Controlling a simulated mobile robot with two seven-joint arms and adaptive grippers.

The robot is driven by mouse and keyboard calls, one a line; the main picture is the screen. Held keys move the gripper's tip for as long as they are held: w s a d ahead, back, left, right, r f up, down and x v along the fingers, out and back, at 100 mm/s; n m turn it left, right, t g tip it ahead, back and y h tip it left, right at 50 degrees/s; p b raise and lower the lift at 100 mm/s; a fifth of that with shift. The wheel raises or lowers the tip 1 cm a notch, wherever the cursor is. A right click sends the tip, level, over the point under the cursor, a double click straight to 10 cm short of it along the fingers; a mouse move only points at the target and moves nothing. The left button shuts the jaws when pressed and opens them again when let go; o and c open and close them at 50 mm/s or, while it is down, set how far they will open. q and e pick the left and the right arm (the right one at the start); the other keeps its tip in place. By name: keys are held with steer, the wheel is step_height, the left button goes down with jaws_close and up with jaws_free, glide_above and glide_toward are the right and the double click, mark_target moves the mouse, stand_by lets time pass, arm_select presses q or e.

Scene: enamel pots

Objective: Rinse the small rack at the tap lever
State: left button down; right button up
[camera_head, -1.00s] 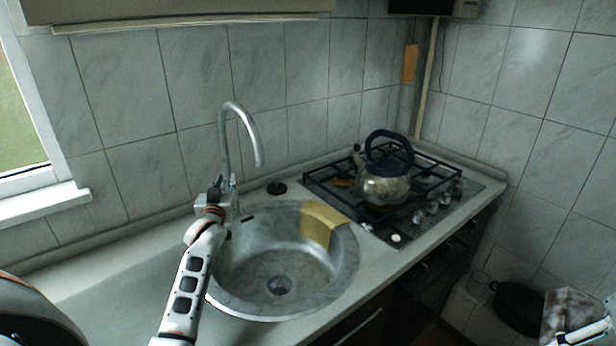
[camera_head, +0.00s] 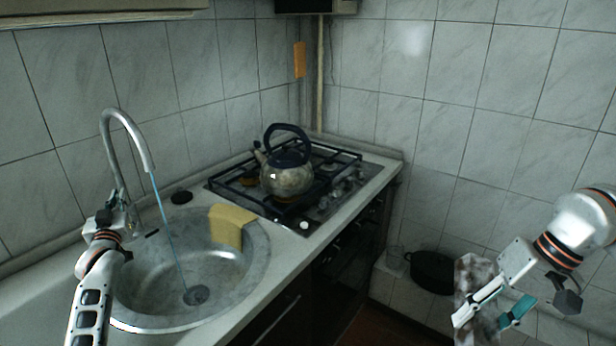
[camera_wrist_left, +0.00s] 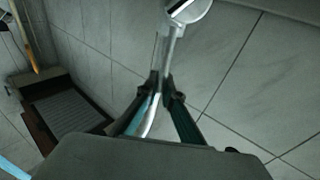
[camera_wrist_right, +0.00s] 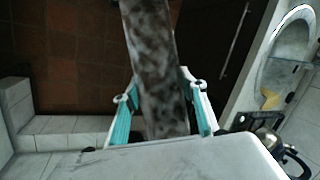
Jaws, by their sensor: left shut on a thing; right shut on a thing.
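The small rack (camera_head: 474,275) is a flat grey-brown mottled piece at the lower right of the head view. My right gripper (camera_head: 484,318) is shut on it, away from the sink. In the right wrist view the rack (camera_wrist_right: 150,60) stands out lengthwise between the teal fingers. The tap (camera_head: 126,120) stands behind the sink, and a thin blue stream of water (camera_head: 168,230) runs from its spout toward the drain. My left gripper (camera_head: 116,212) is at the tap's base, shut on the tap lever, which my gripper mostly hides; the left wrist view shows thin metal (camera_wrist_left: 170,52) at its fingertips.
The round steel sink (camera_head: 135,290) has a yellow cloth (camera_head: 230,224) over its right rim. A kettle (camera_head: 288,178) stands on the gas hob (camera_head: 330,195) right of the sink. A dark pot (camera_head: 433,272) sits low on a tiled ledge near the right gripper.

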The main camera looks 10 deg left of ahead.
arm_select(q)
steer(key=shift+d, duration=0.1)
stand_by(0.3)
steer(key=c, duration=2.2)
jaws_free()
steer(key=shift+s, duration=0.15)
steer(key=v, duration=1.1)
steer(key=shift+s+d+f, duration=0.15)
steer(key=shift+s+d, duration=0.05)
steer(key=shift+s, duration=0.15)
steer(key=shift+s, duration=0.1)
